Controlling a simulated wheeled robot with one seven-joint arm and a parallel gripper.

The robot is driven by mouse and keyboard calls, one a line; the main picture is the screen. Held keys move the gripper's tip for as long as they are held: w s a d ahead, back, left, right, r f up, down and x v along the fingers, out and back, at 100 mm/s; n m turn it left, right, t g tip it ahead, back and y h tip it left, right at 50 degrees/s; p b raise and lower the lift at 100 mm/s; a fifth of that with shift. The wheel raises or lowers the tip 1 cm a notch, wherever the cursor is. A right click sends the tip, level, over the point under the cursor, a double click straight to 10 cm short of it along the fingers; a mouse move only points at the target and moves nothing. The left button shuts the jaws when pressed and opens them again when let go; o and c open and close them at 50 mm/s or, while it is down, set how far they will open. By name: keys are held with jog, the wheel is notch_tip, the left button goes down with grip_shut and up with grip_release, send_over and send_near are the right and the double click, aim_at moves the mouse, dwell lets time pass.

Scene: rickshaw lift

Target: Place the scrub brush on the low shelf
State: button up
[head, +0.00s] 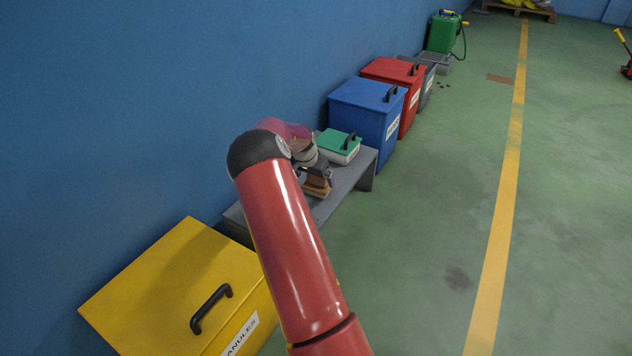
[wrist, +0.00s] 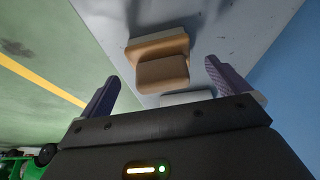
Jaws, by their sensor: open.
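The scrub brush (head: 317,190), a brown wooden block with a tan base, sits on the low grey shelf (head: 352,177) near its floor-side edge. In the wrist view the brush (wrist: 162,74) lies on the pale shelf top (wrist: 235,35), ahead of and between my finger lines. My gripper (head: 314,172) is open at the brush, partly hidden by my red arm in the head view. In the wrist view the two fingers (wrist: 161,72) stand apart on either side, with a gap to the brush. I cannot tell whether the brush touches anything besides the shelf.
A green-lidded box (head: 338,143) stands on the shelf just beyond my gripper. A blue bin (head: 366,108) and red bin (head: 397,72) stand past the shelf. A yellow bin (head: 178,285) stands on the near side.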

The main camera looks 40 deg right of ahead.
jog(key=s+a+r+n+t+y, duration=0.1)
jog(key=s+a+r+n, duration=0.1)
jog(key=s+a+r, duration=0.45)
jog(key=s+a+r+n+y, duration=0.1)
jog(key=s+a+r+y, duration=0.15)
jog(key=a+r, duration=0.6)
jog(key=s+a+r+n+t+y, duration=0.1)
jog(key=s+a+r+n, duration=0.1)
jog(key=s+a+r, duration=0.45)
jog(key=s+a+r+n, duration=0.2)
jog(key=s+a+n, duration=0.1)
jog(key=s+a, duration=0.4)
jog(key=s+a+r+n+t, duration=0.1)
jog(key=s+a+r+n, duration=0.2)
jog(key=s+a, duration=0.4)
jog(key=s+n, duration=0.1)
jog(key=s, duration=0.5)
jog(key=shift+s+n+t+p, duration=0.15)
jog(key=shift+n+t+p, duration=0.15)
jog(key=shift+p, duration=0.05)
jog(key=shift+h, duration=0.25)
